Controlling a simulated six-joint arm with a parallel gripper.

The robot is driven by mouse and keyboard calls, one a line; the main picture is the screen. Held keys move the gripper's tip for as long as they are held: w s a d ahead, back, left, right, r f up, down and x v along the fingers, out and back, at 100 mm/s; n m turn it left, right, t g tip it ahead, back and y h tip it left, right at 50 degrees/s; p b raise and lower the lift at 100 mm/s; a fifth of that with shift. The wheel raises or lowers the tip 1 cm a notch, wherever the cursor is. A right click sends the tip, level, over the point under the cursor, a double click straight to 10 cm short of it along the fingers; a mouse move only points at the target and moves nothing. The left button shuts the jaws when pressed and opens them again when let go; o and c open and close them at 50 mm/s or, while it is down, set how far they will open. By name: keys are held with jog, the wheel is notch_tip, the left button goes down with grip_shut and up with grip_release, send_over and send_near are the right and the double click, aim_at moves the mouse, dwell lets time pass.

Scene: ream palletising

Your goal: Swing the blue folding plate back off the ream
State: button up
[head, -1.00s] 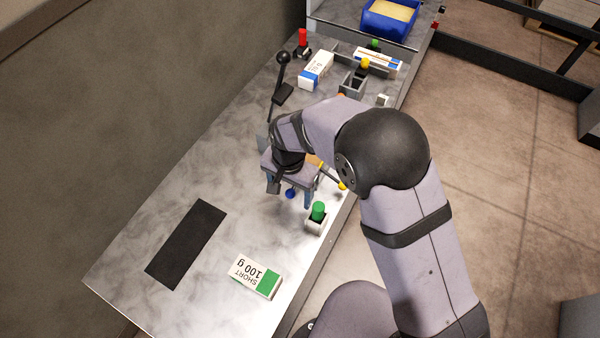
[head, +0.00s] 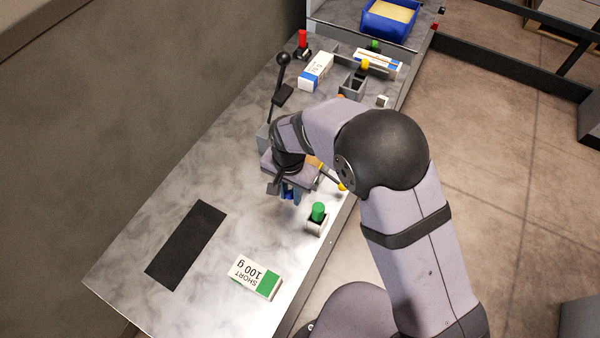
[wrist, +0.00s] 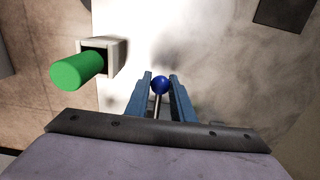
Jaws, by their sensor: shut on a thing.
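My gripper (wrist: 160,84) is shut on a blue ball knob (wrist: 160,85) at the end of a thin metal rod, which shows between the two blue fingers in the wrist view. In the head view my gripper (head: 290,193) is low over the middle of the steel bench, with the blue knob only partly visible between its fingers. The blue folding plate itself cannot be made out. My own arm and wrist cover that part of the bench, and the ream under it is hidden.
A black-knobbed lever (head: 280,75) and a white-blue pack (head: 316,70) are farther back.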

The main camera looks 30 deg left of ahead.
jog(key=shift+f, duration=0.35)
jog(key=shift+w+f, duration=0.4)
jog(key=shift+f, duration=0.35)
dwell(0.6)
jog(key=o, duration=1.5)
jog(key=shift+r, duration=0.15)
jog(key=shift+r+p, duration=2.6)
jog(key=shift+r, duration=0.85)
